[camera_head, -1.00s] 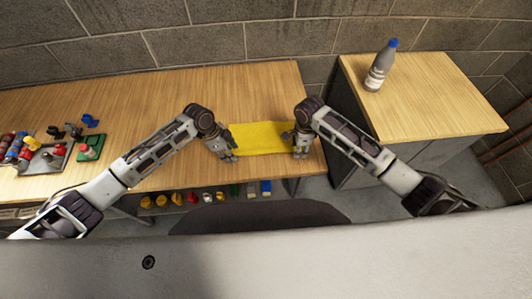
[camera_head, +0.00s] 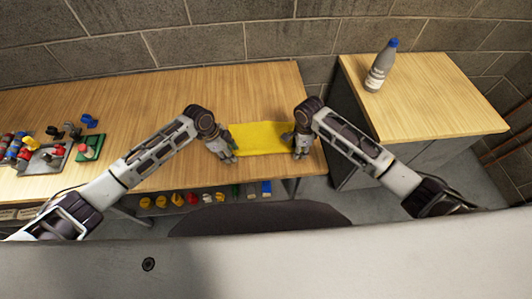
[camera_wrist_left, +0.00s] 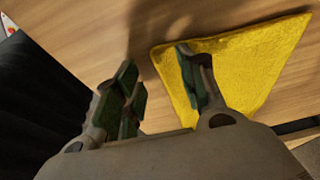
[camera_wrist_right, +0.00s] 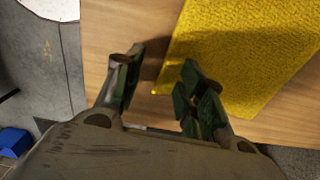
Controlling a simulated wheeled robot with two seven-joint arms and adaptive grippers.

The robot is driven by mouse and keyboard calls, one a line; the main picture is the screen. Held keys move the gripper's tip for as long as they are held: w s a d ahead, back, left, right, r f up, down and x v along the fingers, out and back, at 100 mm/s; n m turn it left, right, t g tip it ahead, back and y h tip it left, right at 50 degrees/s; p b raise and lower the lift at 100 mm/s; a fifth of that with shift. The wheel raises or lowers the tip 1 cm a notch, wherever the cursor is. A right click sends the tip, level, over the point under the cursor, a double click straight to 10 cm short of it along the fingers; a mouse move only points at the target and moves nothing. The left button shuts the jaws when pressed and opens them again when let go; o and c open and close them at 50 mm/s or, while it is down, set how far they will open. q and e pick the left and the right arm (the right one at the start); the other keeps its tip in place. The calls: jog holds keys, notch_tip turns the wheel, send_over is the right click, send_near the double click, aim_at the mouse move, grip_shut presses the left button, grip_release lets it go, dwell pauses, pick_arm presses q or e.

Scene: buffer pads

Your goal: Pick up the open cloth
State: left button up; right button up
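A yellow cloth (camera_head: 262,138) lies spread flat near the front edge of the wooden table, between my two grippers. My left gripper (camera_head: 229,155) is at the cloth's left side; in the left wrist view its fingers (camera_wrist_left: 160,88) are apart, one over the cloth (camera_wrist_left: 245,65) and one over bare wood. My right gripper (camera_head: 302,152) is at the cloth's right side; in the right wrist view its fingers (camera_wrist_right: 158,88) are apart, with the cloth's edge (camera_wrist_right: 235,50) running between them. Neither gripper holds the cloth.
A grey bottle with a blue cap (camera_head: 379,68) stands on a separate wooden-topped cabinet (camera_head: 430,105) at right. Several coloured parts and a green tray (camera_head: 91,148) are at the table's left. Several small items sit on a shelf (camera_head: 205,198) below the front edge. The table's middle is clear.

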pick_arm(q)
jog(key=shift+s+f, duration=0.15)
jog(key=shift+f, duration=0.05)
grip_shut()
pick_arm(e)
jog(key=shift+s+f, duration=0.15)
jog(key=shift+f, duration=0.05)
grip_shut()
pick_arm(q)
jog(key=shift+r, duration=0.2)
pick_arm(e)
jog(key=shift+r, duration=0.2)
